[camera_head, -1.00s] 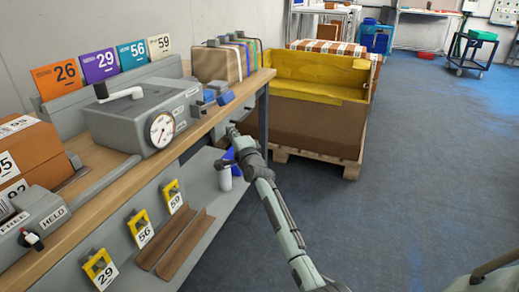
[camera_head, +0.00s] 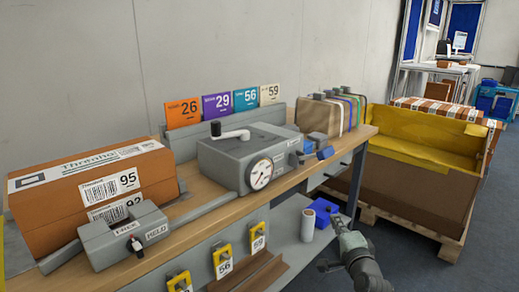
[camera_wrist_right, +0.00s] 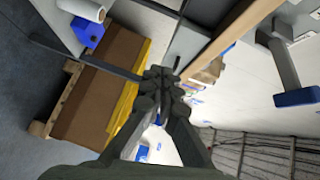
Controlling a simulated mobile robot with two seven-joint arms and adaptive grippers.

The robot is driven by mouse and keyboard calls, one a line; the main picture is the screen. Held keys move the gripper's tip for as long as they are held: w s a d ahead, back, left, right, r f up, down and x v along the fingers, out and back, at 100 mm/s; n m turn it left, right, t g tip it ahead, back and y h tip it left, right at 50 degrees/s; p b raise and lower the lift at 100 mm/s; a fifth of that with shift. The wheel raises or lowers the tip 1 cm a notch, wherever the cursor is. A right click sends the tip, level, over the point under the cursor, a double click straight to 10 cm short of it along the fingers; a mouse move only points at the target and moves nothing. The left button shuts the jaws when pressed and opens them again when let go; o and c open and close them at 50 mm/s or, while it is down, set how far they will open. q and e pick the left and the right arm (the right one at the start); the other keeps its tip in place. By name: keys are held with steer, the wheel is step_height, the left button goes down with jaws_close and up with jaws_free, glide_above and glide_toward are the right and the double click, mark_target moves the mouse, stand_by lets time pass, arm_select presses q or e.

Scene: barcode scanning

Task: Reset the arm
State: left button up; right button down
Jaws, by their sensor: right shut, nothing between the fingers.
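My right arm comes up from the lower right of the head view. Its gripper (camera_head: 341,222) is in front of the workbench, low and to the right, beside a white roll and a blue item on the lower shelf. In the right wrist view the fingers of the gripper (camera_wrist_right: 164,80) are together and nothing is held between them. My left gripper is in neither view.
The workbench (camera_head: 185,212) carries a grey machine with a dial (camera_head: 240,160), orange boxes (camera_head: 95,185) and a brown carton (camera_head: 325,116). A white roll (camera_head: 307,226) and blue item (camera_head: 323,210) are below. A pallet crate (camera_head: 415,190) stands at the right.

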steer(key=s+a+f+n+g+y, duration=0.15)
steer(key=s+f+n+g, duration=0.7)
steer(key=s+f, duration=1)
steer(key=s+f+n+g+h, duration=0.1)
steer(key=s+f+n+g, duration=0.1)
steer(key=s+f+n, duration=0.3)
steer(key=s+d+f+n+g+h, duration=0.1)
steer(key=s+f+n+g, duration=0.2)
steer(key=s, duration=1.1)
step_height(320, 180, down, 3)
steer(key=shift+s+d+n, duration=0.2)
steer(key=shift+d+n, duration=0.05)
steer(key=shift+n, duration=0.6)
